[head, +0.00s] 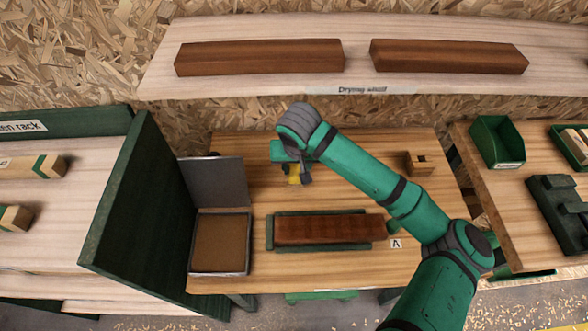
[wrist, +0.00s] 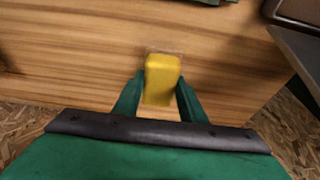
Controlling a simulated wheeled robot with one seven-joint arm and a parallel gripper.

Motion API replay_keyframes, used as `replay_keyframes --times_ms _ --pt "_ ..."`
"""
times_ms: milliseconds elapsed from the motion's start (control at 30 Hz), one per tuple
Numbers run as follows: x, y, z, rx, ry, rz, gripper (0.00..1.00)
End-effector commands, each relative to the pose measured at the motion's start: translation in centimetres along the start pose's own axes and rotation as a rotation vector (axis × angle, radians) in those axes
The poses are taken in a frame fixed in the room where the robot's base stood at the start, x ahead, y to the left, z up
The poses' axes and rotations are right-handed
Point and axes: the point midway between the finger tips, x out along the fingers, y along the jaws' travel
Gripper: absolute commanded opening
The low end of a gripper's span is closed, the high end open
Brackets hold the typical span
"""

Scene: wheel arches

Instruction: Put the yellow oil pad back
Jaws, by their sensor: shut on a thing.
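The yellow oil pad (wrist: 162,78) is between the two green fingers of my gripper (wrist: 159,92) in the wrist view. My gripper is shut on it. In the head view the yellow pad (head: 294,175) shows just below my gripper (head: 298,176), over the back part of the wooden bench (head: 350,175). A pale patch edges the pad's far end in the wrist view; I cannot tell whether the pad touches the bench. An open hinged tin (head: 191,245) with a brown inside stands at the bench's left.
A dark red-brown board (head: 320,229) lies in a green holder (head: 272,243) at the bench's front, beside a label A (head: 396,244). A small wooden block (head: 420,164) stands back right. A green partition (head: 140,200) borders the left. A drying shelf (head: 290,86) is behind.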

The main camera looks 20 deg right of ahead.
Motion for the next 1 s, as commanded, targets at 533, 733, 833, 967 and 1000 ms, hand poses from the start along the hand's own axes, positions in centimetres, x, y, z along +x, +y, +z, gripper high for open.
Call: replay_keyframes --times_ms 533,733,833,967,1000 --pt "3.1 0.7 1.1 0.012 -0.004 0.003 0.11" --pt "3.3 0.9 1.1 0.015 -0.003 0.005 0.56" --pt "3.3 0.9 1.1 0.015 -0.003 0.005 0.56" --pt "3.3 0.9 1.1 0.015 -0.003 0.005 0.56" --pt "3.3 0.9 1.1 0.014 -0.003 0.005 0.56"
